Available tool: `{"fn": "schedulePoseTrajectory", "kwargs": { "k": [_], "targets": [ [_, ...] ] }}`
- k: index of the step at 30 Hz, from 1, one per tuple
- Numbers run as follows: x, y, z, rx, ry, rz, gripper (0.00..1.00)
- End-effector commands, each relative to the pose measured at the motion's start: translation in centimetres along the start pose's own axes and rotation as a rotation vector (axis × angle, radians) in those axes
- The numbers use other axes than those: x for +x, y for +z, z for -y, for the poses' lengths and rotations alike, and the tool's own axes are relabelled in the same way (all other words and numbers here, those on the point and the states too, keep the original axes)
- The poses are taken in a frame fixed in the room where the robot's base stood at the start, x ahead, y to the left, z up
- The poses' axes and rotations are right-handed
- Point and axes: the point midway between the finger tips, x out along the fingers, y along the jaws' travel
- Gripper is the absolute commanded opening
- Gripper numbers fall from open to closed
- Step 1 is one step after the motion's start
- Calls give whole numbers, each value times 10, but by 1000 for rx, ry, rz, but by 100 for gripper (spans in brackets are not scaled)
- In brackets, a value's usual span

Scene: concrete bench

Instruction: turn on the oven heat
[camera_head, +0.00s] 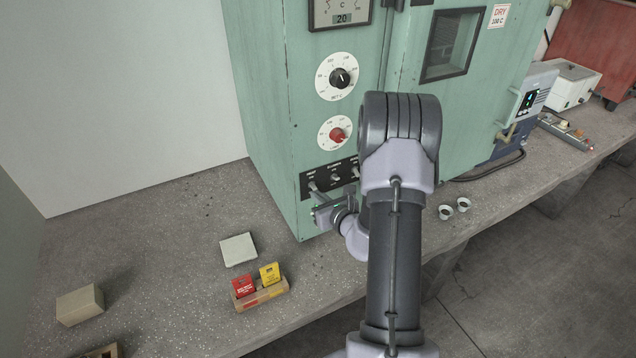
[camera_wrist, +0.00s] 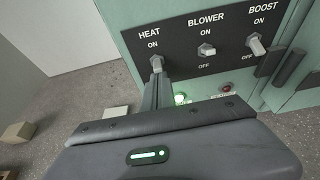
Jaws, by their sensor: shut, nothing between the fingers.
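The green oven (camera_head: 268,110) stands on the bench with a black switch panel (camera_head: 345,180) low on its front. In the wrist view the panel carries the HEAT switch (camera_wrist: 157,63), the BLOWER switch (camera_wrist: 207,50) and the BOOST switch (camera_wrist: 256,46). My gripper (camera_wrist: 158,78) is shut and empty, its fingertips right below the HEAT lever, seemingly at or touching it. The fingers hide the area under the lever, so I cannot tell its position for sure. In the head view my gripper (camera_head: 317,192) is at the panel's left end.
A green lamp (camera_wrist: 181,98) glows below the panel; a red lamp (camera_wrist: 227,88) sits beside it. Above are a black-knob dial (camera_head: 340,77) and a red-knob dial (camera_head: 336,133). A wooden tray (camera_head: 262,297) with red and yellow boxes and a pale block (camera_head: 238,249) lie left on the bench.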

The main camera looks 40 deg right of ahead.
Motion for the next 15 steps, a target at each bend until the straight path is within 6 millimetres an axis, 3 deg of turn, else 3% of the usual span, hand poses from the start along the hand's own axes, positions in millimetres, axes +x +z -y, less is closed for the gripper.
{"fn": "schedulePoseTrajectory", "kwargs": {
  "k": [1, 6, 15],
  "targets": [
    [-4, 12, 0, -3, 1, -33, 0],
    [0, 0, 0, 0, 0, -32, 0],
    [-4, 10, 0, 0, 0, -31, 0]
  ]
}}
